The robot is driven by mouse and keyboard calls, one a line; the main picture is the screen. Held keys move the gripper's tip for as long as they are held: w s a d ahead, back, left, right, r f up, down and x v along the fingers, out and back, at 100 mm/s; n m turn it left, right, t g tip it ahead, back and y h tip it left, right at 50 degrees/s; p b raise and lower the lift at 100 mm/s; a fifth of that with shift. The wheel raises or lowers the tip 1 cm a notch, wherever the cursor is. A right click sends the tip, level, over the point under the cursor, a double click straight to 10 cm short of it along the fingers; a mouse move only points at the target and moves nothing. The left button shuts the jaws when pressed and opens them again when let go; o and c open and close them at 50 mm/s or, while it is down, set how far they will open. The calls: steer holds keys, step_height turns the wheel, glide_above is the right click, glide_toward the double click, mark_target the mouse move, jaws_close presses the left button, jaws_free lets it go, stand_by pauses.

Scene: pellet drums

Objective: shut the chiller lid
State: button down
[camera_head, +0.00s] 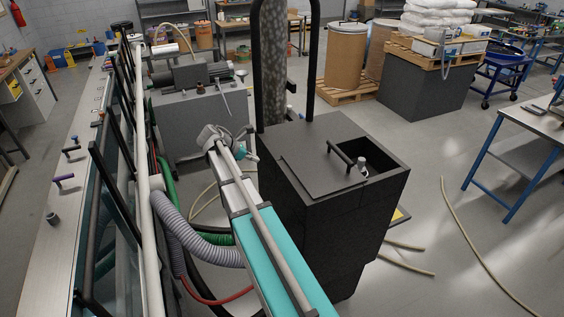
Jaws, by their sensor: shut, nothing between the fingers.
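The chiller (330,225) is a dark grey box standing right of the middle. Its flat dark lid (312,160) lies level on the top and covers the left and middle part. A black bar handle (342,152) stands on the lid near its right edge. Right of the lid, a dark opening (378,160) is uncovered, with a small pale fitting (363,164) at its near left. My gripper (248,146) is small in the view, at the chiller's upper left edge, well away from the handle. It is shut and empty; its fingertips are hard to make out.
A teal and white beam with a grey rod crosses the foreground left of the chiller. Grey corrugated hose (195,238) and green hose lie left of it. A dark post (274,60) rises behind the chiller. Loose pale hoses (475,260) lie on the open floor right.

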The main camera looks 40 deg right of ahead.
mark_target(289, 167)
steer(key=shift+f, duration=0.1)
stand_by(0.3)
steer(key=b+x, duration=0.7)
steer(key=x, duration=0.3)
steer(key=shift+a, duration=0.15)
steer(key=d, duration=0.3)
steer(key=shift+s, duration=0.35)
steer(key=shift+s+d, duration=0.15)
steer(key=shift+d, duration=0.45)
